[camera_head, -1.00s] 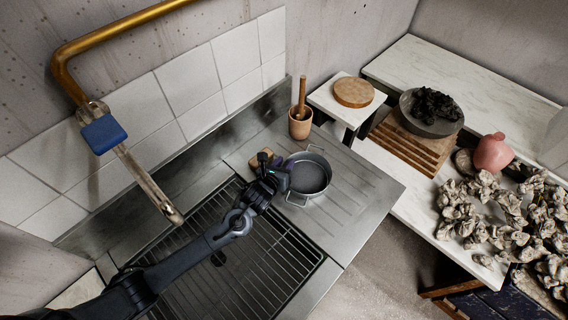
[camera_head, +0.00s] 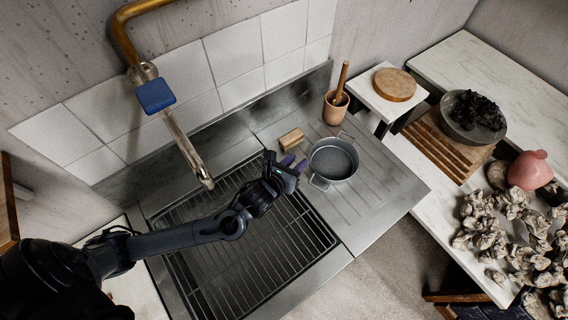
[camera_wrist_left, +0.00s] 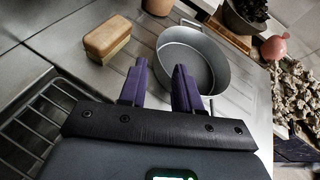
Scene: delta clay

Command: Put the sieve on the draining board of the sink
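The sieve (camera_head: 333,160) is a round grey metal pan with two loop handles. It stands upright on the ribbed steel draining board (camera_head: 385,195), to the right of the sink grid. It also shows in the left wrist view (camera_wrist_left: 185,60), just beyond the fingers. My left gripper (camera_head: 294,166) has purple fingertips and is beside the sieve's left side, over the sink's edge. In the left wrist view its two fingers (camera_wrist_left: 160,88) stand apart with nothing between them. My right gripper is not in view.
A wood-coloured block (camera_head: 291,139) lies left of the sieve. A mortar with pestle (camera_head: 336,108) stands behind it. The sink's wire grid (camera_head: 245,245) is empty. The tap (camera_head: 188,150) hangs over the sink. A side counter holds a dark bowl (camera_head: 470,128) and a pink vase (camera_head: 530,170).

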